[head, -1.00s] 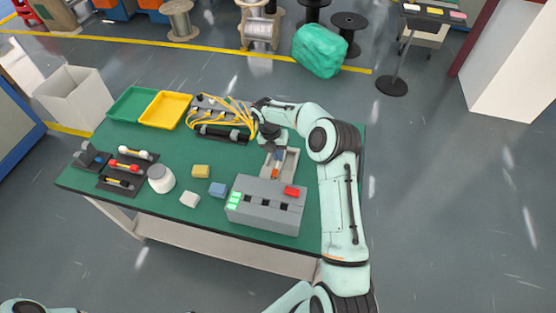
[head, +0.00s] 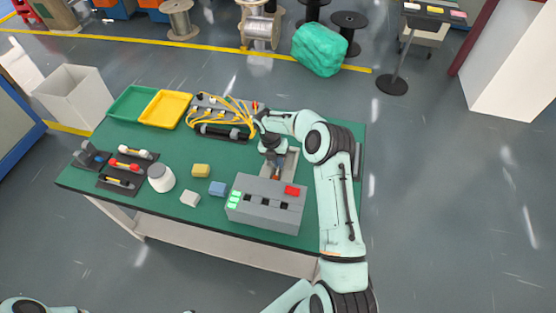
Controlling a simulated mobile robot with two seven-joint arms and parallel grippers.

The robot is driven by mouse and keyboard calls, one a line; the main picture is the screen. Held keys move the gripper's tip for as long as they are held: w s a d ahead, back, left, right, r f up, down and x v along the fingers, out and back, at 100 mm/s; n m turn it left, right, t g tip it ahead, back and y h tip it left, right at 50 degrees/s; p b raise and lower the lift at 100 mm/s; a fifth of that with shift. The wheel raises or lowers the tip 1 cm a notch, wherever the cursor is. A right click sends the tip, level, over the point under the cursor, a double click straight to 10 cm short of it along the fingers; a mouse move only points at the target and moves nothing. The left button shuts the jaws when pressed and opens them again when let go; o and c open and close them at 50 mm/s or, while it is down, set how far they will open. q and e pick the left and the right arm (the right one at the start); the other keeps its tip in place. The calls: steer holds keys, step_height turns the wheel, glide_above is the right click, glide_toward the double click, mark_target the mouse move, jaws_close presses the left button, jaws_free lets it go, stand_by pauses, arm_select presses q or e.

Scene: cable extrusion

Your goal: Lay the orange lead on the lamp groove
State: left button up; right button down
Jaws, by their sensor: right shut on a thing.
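My right gripper (head: 272,150) points down over the far end of a narrow grey tray (head: 291,164) on the green table. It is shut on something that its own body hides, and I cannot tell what. A small orange piece (head: 276,178) shows just below it, at the near end of the tray. Yellow-orange leads (head: 232,105) arch over a dark rack (head: 222,132) at the back, left of the gripper. A grey box (head: 265,218) with dark slots, green buttons and a red block stands in front of the tray. I cannot tell which groove is the lamp's.
Green (head: 131,101) and yellow (head: 165,110) trays lie at the back left. Dark holders with red, white and yellow parts (head: 124,165) and a white-lidded jar (head: 161,178) stand at the left. Yellow (head: 201,171), blue (head: 217,189) and white (head: 190,199) blocks lie mid-table.

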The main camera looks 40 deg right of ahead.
steer(key=c, duration=1.3)
jaws_free()
steer(key=shift+r, duration=0.15)
steer(key=r, duration=0.4)
steer(key=w+a+r, duration=0.1)
steer(key=r, duration=0.7)
steer(key=shift+w+a+r, duration=0.2)
steer(key=shift+w+r, duration=0.2)
